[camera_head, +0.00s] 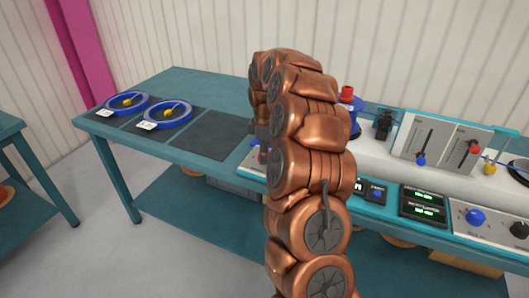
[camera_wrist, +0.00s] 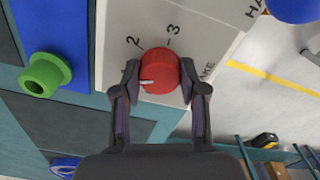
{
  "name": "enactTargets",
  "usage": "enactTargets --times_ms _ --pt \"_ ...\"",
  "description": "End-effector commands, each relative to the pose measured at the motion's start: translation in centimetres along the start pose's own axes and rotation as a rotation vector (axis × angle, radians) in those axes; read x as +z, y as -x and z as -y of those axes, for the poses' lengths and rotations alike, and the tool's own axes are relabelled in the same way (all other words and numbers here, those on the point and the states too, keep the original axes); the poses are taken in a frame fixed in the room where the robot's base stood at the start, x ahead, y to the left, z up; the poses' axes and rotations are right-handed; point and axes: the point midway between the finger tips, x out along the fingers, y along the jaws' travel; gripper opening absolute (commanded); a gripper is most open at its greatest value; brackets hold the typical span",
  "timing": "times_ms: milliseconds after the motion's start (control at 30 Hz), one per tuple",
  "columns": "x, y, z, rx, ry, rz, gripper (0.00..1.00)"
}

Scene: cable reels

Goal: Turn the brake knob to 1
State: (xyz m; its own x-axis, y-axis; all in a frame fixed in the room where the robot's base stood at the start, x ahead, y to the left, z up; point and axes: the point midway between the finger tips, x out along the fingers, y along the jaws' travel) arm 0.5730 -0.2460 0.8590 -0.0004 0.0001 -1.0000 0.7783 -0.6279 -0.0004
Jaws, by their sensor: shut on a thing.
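The red brake knob (camera_wrist: 158,66) sits on a white panel (camera_wrist: 120,22) in the wrist view. My gripper (camera_wrist: 159,76) has one dark fingertip on each side of it and is shut on it. A white pointer mark on the knob faces left in the picture, toward the left finger and below the printed 2. The printed 3 is above the knob. Part of the word BRAKE shows right of the knob. In the head view my copper arm mostly hides the gripper and knob.
In the head view, blue reels (camera_head: 168,114) lie on the teal table (camera_head: 178,84) at left. Sliders (camera_head: 421,160), displays (camera_head: 423,204) and a blue knob (camera_head: 476,217) are right of my arm.

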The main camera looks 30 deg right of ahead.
Motion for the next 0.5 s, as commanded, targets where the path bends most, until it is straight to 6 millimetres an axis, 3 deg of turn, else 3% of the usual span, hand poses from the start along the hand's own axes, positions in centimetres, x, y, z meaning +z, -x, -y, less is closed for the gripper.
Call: enactTargets --times_ms 500 --pt "-0.15 0.01 0.04 0.000 0.172 -0.002 0.07"
